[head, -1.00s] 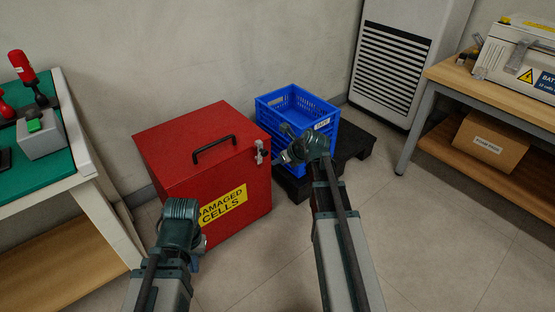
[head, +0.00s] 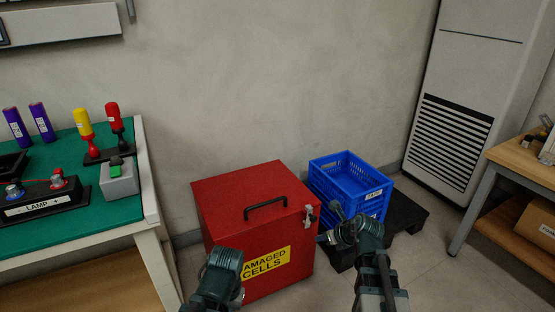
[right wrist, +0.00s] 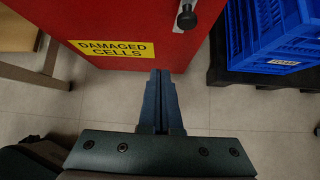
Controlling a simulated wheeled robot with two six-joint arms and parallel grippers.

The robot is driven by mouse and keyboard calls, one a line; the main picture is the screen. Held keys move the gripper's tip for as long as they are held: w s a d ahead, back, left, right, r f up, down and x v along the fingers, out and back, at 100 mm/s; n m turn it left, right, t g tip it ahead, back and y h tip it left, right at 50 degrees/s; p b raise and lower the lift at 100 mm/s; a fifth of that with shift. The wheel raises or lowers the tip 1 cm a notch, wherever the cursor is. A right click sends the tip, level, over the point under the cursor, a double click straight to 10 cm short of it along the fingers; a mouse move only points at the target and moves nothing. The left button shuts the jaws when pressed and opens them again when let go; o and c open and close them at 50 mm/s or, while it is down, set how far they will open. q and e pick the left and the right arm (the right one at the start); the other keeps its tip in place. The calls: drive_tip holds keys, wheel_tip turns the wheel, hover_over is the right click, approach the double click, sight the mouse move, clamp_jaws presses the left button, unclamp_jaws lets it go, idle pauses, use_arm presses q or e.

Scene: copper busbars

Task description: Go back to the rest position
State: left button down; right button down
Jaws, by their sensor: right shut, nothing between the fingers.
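My right gripper (right wrist: 160,85) is shut and empty in the right wrist view, its fingers together over the floor and the lower front of the red box. In the head view my right arm (head: 365,255) reaches up in front of the blue crate, and its fingers (head: 338,211) point toward the box's latch side. My left arm (head: 218,275) shows in front of the red box at the bottom of the head view. Its fingers are hidden, so their state is not clear.
The red box (head: 225,205) labelled DAMAGED CELLS stands closed on the floor. Beside it a blue crate (head: 345,172) rests on a black pallet (head: 408,215). A green-topped bench (head: 100,200) stands left, a wooden table (head: 510,156) right. Floor (head: 425,270) is open at lower right.

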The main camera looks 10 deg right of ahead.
drive_tip(key=w+a+r+m+t+h+p, duration=0.25)
drive_tip(key=w+r+m+t, duration=0.2)
drive_tip(key=r+m, duration=0.55)
drive_tip(key=w+a+r+m+t+h+p, duration=0.2)
drive_tip(key=w+r+m+t+h, duration=0.15)
drive_tip(key=r+m+t, duration=0.55)
drive_tip(key=s+a+f+m+g+h+p, duration=0.2)
drive_tip(key=s+f+m+g+p, duration=0.2)
drive_tip(key=s+f+m+g, duration=0.8)
drive_tip(key=s+a+f+m+g+y+p, duration=0.2)
drive_tip(key=s+a+m+g+y, duration=0.2)
drive_tip(key=s+a+g, duration=0.9)
wheel_tip(320, 180, up, 38)
drive_tip(key=s+d+t+p, duration=0.1)
drive_tip(key=t+p, duration=0.2)
drive_tip(key=p, duration=3.4)
drive_tip(key=shift+s+f+m+p, duration=0.15)
drive_tip(key=shift+s+m+p, duration=0.1)
drive_tip(key=shift+m+p, duration=0.05)
